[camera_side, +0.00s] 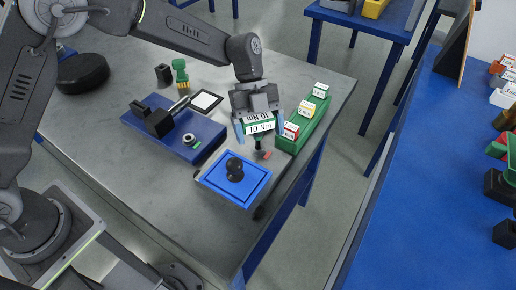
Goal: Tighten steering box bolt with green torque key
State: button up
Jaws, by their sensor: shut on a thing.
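My gripper (259,121) points down above the right side of the grey table. It is shut on the green torque key (263,143), which carries a white label reading "10 Nm". The key's dark shaft hangs down beside the blue tray. The lower tip is hard to make out. A blue tray (213,187) holds a black round-topped part (235,170), left of the key. I cannot tell which part is the steering box or where its bolt is.
A green rack (306,127) with labelled blocks, one red (290,131), stands right of my gripper near the table edge. A blue fixture plate (150,136) with a black device lies left. A green brush (181,75), a white-faced pad (206,101) and a black disc (82,72) lie behind.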

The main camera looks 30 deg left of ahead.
jog(key=m+g+y, duration=0.1)
jog(key=m, duration=0.1)
jog(key=m+y, duration=0.1)
jog(key=m, duration=0.2)
jog(key=shift+s+a+g, duration=0.1)
jog(key=shift+a+g, duration=0.05)
jog(key=shift+g, duration=0.25)
jog(key=shift+m+y, duration=0.5)
jog(key=shift+m, duration=0.2)
jog(key=m+y, duration=0.2)
jog(key=m, duration=0.1)
jog(key=shift+a+m+g, duration=0.15)
jog(key=shift+m+g, duration=0.15)
jog(key=shift+m+y, duration=0.5)
jog(key=shift+m, duration=0.3)
jog(key=shift+n, duration=0.3)
